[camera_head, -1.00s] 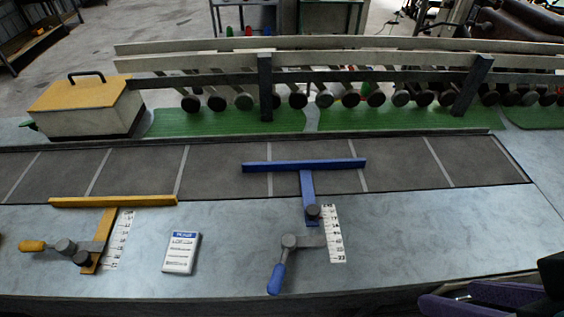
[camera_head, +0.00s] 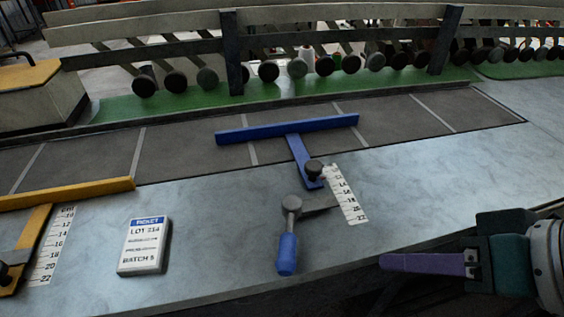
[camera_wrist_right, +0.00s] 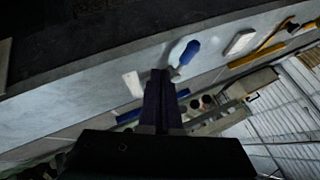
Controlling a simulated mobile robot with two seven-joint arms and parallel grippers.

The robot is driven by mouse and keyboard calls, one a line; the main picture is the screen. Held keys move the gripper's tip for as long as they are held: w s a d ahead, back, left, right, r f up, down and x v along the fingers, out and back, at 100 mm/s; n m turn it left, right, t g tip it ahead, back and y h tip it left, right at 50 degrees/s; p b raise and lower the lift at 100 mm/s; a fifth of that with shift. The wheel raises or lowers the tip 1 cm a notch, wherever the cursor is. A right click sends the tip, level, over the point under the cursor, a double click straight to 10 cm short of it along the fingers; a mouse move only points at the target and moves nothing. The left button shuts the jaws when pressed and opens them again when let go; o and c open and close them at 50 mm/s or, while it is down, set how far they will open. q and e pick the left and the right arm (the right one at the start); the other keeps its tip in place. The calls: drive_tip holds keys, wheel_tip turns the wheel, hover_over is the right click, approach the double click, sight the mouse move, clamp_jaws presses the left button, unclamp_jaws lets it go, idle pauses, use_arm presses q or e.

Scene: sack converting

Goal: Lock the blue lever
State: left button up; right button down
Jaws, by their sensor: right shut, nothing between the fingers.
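The blue lever (camera_head: 287,252) has a blue handle on a grey pivot and points toward the front edge of the table. In the right wrist view the blue handle (camera_wrist_right: 190,52) shows just beyond the fingers. My right gripper (camera_head: 384,262) is shut and empty, with purple fingers pointing left. It is to the right of the lever and apart from it in the head view. The closed fingers also show in the right wrist view (camera_wrist_right: 158,82). My left gripper is not in view.
A white scale strip (camera_head: 345,194) lies right of the lever. A ticket card (camera_head: 145,246) and a yellow fence (camera_head: 68,193) are to the left. A dark belt (camera_head: 390,122) crosses behind. The blue surface between lever and gripper is clear.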

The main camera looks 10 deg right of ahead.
sight(289, 235)
drive_tip(key=b+x, duration=0.2)
drive_tip(key=x, duration=0.8)
drive_tip(key=shift+f, duration=0.1)
drive_tip(key=a, duration=0.2)
drive_tip(key=w+a+r+p, duration=0.1)
drive_tip(key=shift+a, duration=0.1)
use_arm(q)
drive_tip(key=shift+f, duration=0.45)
use_arm(e)
drive_tip(key=shift+a, duration=0.3)
